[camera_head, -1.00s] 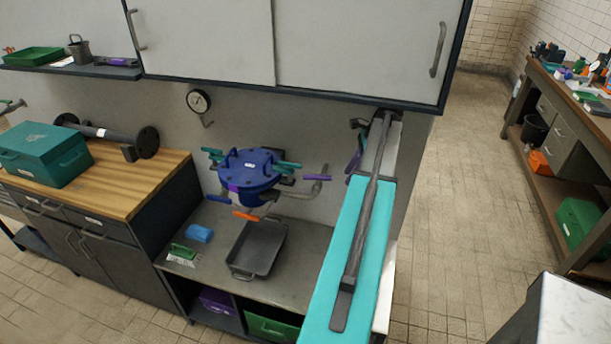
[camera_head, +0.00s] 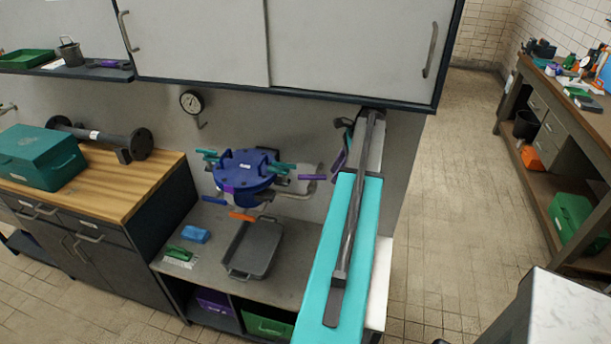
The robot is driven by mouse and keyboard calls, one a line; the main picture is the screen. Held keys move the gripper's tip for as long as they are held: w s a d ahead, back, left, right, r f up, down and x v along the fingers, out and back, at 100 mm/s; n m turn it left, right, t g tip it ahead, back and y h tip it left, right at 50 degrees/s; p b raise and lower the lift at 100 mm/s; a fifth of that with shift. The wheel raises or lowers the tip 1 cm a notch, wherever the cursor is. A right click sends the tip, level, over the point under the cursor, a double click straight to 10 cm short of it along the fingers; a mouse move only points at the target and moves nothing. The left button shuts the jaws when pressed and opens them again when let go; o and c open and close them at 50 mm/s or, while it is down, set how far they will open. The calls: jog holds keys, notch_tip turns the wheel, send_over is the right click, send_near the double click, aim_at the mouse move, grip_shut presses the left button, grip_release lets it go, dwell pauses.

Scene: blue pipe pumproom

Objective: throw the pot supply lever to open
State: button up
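A blue round-lidded pot (camera_head: 246,171) is mounted by the wall above the grey bench, with several teal clamp handles around its lid. A purple lever (camera_head: 311,177) sticks out at its right, by a grey bent pipe (camera_head: 300,194). An orange lever (camera_head: 242,217) points out at the front and a blue lever (camera_head: 214,201) at the front left. Any label is too small to read, so I cannot tell which lever is the pot supply lever or its position. No gripper is visible in this view.
A grey tray (camera_head: 236,264), a blue block (camera_head: 195,234) and a green-handled brush (camera_head: 178,252) lie on the bench. Wall cabinets overhang. Floor (camera_head: 440,220) is open farther right.

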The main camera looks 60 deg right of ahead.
aim_at(306, 176)
jog(key=w+a+p, duration=0.1)
jog(key=w, duration=0.1)
jog(key=w+a+p, duration=0.2)
jog(key=w, duration=0.1)
jog(key=w+a+p, duration=0.1)
jog(key=w+a, duration=0.1)
jog(key=w, duration=0.1)
jog(key=shift+w+a+f+p, duration=0.15)
jog(key=shift+w+f+p, duration=0.1)
jog(key=shift+p, duration=0.1)
jog(key=shift+p+x, duration=0.65)
jog(key=shift+x, duration=0.5)
jog(key=shift+s+f, duration=0.1)
jog(key=shift+s, duration=0.05)
grip_shut()
